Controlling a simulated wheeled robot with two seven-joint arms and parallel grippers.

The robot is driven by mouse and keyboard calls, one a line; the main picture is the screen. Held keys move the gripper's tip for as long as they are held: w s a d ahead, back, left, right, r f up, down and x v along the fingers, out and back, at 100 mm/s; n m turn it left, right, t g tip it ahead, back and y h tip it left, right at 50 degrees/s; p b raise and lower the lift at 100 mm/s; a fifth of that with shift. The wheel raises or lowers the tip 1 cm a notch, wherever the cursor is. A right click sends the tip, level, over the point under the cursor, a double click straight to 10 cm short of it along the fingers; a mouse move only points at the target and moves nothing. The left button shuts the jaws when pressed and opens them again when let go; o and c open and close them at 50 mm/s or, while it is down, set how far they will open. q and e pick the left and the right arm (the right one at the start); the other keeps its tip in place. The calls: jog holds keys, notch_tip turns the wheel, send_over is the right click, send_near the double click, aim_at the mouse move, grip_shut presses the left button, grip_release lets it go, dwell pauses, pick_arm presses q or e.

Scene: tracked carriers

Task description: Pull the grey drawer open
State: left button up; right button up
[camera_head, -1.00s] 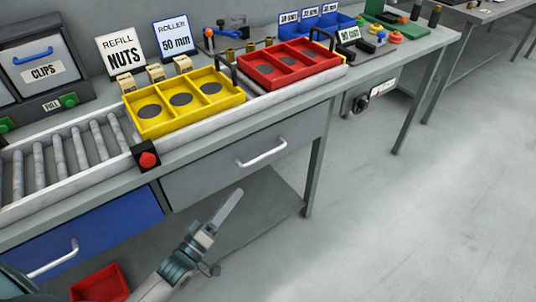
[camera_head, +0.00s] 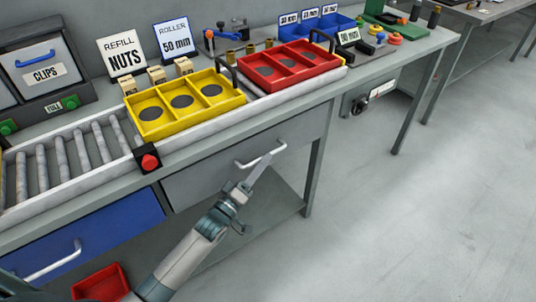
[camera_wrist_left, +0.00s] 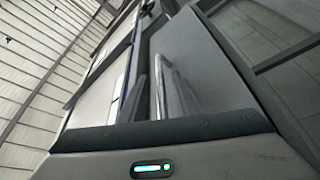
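The grey drawer (camera_head: 205,178) is under the bench top, right of the blue drawer, and looks shut. Its pale bar handle (camera_head: 272,156) runs across the front. My left gripper (camera_head: 262,166) reaches up from below, with its fingertips at the handle; whether they touch it I cannot tell. My right gripper is not in view.
The blue drawer (camera_head: 90,236) with its own handle is at the left. A yellow tray (camera_head: 150,128) and a red tray (camera_head: 262,85) stand on the bench above. A bench leg (camera_head: 315,178) is right of the drawer. A red bin (camera_head: 100,283) sits below. Floor space at right is clear.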

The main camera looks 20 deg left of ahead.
pick_arm(q)
jog(key=shift+x, duration=1.75)
grip_shut()
